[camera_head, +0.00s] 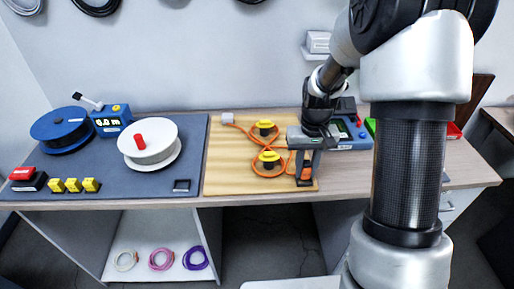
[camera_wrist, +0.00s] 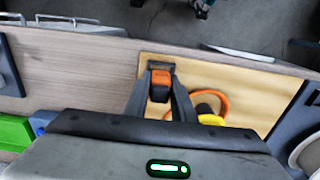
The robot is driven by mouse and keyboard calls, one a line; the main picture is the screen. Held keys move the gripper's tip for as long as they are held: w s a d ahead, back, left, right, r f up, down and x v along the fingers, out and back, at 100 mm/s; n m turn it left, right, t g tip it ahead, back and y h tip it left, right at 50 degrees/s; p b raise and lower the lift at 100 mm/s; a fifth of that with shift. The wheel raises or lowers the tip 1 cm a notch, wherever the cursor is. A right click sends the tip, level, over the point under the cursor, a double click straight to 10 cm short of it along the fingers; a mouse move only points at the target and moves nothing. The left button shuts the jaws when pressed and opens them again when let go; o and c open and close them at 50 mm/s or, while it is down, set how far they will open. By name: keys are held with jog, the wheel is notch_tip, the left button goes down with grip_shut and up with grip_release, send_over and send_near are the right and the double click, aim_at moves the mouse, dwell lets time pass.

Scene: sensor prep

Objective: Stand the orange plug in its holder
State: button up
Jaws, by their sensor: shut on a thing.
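The orange plug (camera_head: 305,174) is between the fingers of my gripper (camera_head: 306,163), near the front right corner of the wooden board (camera_head: 225,165). The wrist view shows the plug (camera_wrist: 160,86) held between both fingers of my gripper (camera_wrist: 160,80). A small dark block that looks like the holder (camera_wrist: 160,66) shows right by the plug at the board's edge. In the head view a dark part (camera_head: 304,184) shows just below the plug. I cannot tell whether the plug is seated in it. An orange cable (camera_head: 240,128) loops around two yellow-topped posts.
A white reel (camera_head: 148,146), a blue reel (camera_head: 62,128) and yellow blocks (camera_head: 74,185) sit on the grey mat (camera_head: 110,190) at left. A blue instrument (camera_head: 350,135) and a green bin (camera_head: 370,126) stand right of my gripper. The table's front edge is close to the plug.

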jog(key=shift+f, duration=0.4)
jog(key=o, duration=1.1)
jog(key=shift+o, duration=0.2)
jog(key=shift+r, duration=0.1)
jog(key=shift+r+p, duration=2.65)
jog(key=shift+r, duration=1.3)
